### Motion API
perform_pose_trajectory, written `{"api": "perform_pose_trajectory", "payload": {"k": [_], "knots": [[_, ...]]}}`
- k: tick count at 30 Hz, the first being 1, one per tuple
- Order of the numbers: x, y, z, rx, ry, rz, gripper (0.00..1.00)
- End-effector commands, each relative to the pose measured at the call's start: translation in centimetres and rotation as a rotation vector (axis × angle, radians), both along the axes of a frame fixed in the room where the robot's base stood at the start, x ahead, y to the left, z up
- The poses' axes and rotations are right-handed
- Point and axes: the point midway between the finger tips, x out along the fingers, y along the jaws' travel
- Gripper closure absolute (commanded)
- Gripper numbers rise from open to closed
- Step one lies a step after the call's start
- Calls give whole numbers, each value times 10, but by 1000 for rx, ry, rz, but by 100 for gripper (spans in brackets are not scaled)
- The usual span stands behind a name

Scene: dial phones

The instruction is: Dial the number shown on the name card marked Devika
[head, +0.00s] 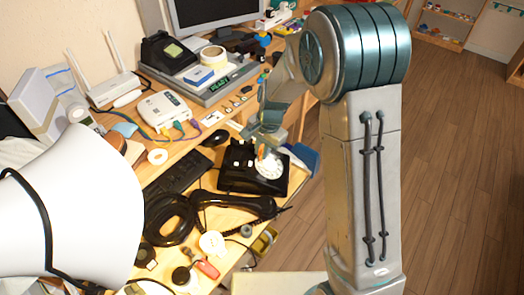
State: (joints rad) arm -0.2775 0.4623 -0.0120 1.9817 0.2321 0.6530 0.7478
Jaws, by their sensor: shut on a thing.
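A black dial phone (234,183) with a round white dial (269,170) stands on the wooden desk. Its black handset (236,207) lies off the cradle in front of it. My gripper (262,147) is over the dial, pointing down, shut on a thin orange thing (261,153). The lower end of the orange thing is at the upper left of the dial; I cannot tell whether it touches. Small pale cards (211,119) lie behind the phone, but their writing is too small to read, so I cannot tell which is marked Devika.
A black keyboard (178,172) and mouse (213,138) lie left of the phone, and a coiled black cable (171,219) in front. A large white lampshade (75,215) fills the left foreground.

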Motion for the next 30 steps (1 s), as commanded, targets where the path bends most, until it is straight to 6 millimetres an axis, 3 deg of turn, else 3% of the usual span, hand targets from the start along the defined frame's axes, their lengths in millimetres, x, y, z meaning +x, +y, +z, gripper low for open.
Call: {"api": "perform_pose_trajectory", "payload": {"k": [30], "knots": [[14,-6,-2,-1,1,-1,100]]}}
